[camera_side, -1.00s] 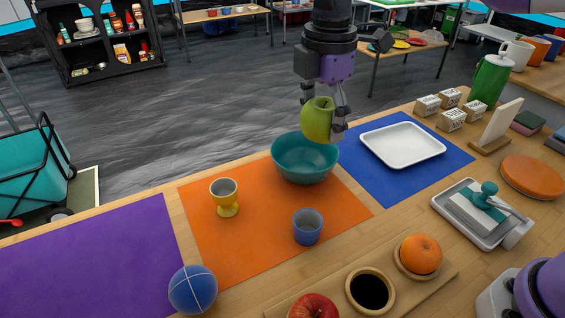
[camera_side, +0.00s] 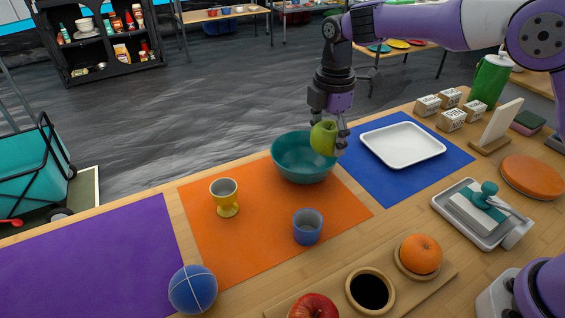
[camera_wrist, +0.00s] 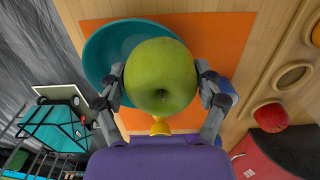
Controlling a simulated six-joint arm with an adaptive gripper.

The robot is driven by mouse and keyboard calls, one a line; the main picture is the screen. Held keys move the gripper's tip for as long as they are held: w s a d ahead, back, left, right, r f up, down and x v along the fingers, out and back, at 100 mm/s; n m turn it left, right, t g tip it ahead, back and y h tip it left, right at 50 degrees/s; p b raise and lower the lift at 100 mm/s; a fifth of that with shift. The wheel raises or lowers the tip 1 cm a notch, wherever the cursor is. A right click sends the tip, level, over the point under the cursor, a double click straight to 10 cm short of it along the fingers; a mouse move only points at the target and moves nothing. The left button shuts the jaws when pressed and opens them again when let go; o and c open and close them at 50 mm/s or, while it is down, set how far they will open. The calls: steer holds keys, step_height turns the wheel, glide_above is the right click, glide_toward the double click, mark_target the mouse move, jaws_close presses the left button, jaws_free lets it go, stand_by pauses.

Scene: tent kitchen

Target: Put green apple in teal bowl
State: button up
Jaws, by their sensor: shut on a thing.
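My gripper (camera_side: 328,139) is shut on the green apple (camera_side: 323,139). In the side view the apple is in front of the right part of the rim of the teal bowl (camera_side: 292,165), at about rim height or a little above. The bowl stands upright on the far edge of the orange mat, and the part of its inside that shows is empty. In the wrist view the apple (camera_wrist: 161,78) sits between both fingers (camera_wrist: 160,88) and covers the right part of the bowl (camera_wrist: 101,52). The exact gap between apple and bowl cannot be told.
A white tray (camera_side: 402,144) lies on the blue mat (camera_side: 440,175) to the right. The purple mat (camera_side: 95,262) is bare.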

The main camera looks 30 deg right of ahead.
steer(key=shift+f, duration=0.1)
steer(key=shift+f, duration=0.5)
steer(key=o, duration=1.1)
